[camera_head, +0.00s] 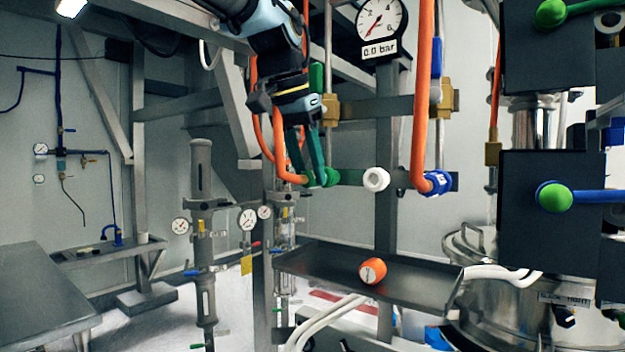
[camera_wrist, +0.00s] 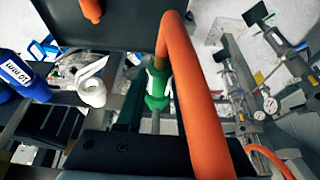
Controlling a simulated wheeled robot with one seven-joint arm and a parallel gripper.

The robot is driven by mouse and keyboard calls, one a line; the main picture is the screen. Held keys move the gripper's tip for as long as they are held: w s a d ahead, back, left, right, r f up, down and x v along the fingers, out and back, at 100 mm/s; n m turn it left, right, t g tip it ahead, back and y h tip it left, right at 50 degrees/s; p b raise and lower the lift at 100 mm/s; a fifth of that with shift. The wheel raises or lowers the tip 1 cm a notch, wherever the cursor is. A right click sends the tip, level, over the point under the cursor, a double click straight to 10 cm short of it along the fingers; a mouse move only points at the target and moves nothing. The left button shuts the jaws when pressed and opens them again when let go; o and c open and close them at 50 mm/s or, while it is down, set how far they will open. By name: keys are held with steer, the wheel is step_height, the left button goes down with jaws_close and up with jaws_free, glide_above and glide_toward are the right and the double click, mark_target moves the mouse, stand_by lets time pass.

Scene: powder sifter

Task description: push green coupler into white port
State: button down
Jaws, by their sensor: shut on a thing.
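The green coupler (camera_head: 329,177) is at the end of an orange hose, just left of the white port in the head view. My gripper (camera_head: 316,172) is shut on it, its dark green fingers reaching down from above. The white port (camera_head: 376,179) is a round white fitting on the horizontal bar, with a visible gap between it and the coupler.
A blue coupler (camera_head: 438,182) with another orange hose (camera_head: 423,90) sits right of the port. A pressure gauge (camera_head: 381,18) reading 0.0 bar is above. A dark tray (camera_head: 325,264) below carries an orange cap (camera_head: 372,270). Dark panels (camera_head: 545,210) stand at the right.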

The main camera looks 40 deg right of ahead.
mark_target(297, 183)
steer(key=shift+a, duration=0.3)
stand_by(0.5)
steer(key=shift+s+a+b, duration=0.3)
steer(key=shift+a+b, duration=0.1)
steer(key=shift+a, duration=0.5)
steer(key=shift+s+a+b, duration=0.25)
steer(key=shift+a+b, duration=0.15)
steer(key=shift+a, duration=0.45)
